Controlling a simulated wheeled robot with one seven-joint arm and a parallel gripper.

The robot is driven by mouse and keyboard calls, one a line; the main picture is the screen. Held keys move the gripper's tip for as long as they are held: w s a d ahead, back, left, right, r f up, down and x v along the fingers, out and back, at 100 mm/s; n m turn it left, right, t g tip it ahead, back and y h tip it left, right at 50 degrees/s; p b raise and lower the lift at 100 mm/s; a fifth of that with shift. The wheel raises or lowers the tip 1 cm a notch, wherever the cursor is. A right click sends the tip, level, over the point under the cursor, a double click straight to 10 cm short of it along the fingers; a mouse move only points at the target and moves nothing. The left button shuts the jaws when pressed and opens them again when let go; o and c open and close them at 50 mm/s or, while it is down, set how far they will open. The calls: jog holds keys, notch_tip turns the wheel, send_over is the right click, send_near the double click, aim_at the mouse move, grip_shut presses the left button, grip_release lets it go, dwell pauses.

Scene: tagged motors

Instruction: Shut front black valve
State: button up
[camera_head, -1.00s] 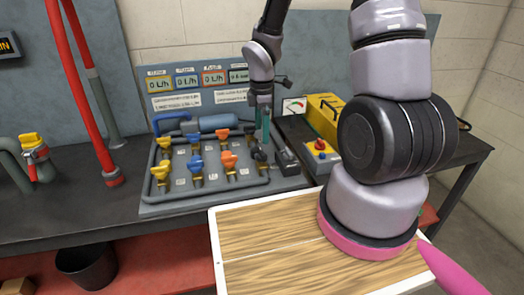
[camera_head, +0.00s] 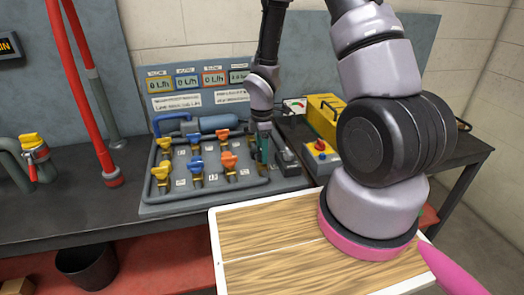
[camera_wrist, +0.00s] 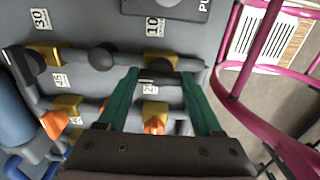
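The valve panel (camera_head: 160,207) on the bench carries two rows of yellow, blue, orange and black valves. The front black valve (camera_wrist: 160,74), on a brass body, shows between my fingertips in the wrist view. In the head view it is largely hidden by my gripper (camera_head: 263,153). My gripper (camera_wrist: 160,76) points down at it with both teal fingers apart, one on each side of the handle. I cannot tell whether either finger touches it. Another black valve (camera_wrist: 28,64) is at the left in the wrist view.
Orange valves (camera_wrist: 154,122) sit close below my fingers in the wrist view. A yellow box (camera_head: 325,115) and a control box with a red knob (camera_head: 320,150) stand right of the panel. A pink rail (camera_wrist: 232,80) runs at the wrist view's right.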

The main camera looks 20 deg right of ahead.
jog(key=c, duration=0.4)
jog(key=shift+m, duration=0.3)
jog(key=m, duration=0.3)
jog(key=shift+m, duration=0.3)
jog(key=m, duration=0.3)
jog(key=shift+m, duration=0.3)
jog(key=m, duration=1)
jog(key=shift+w, duration=0.1)
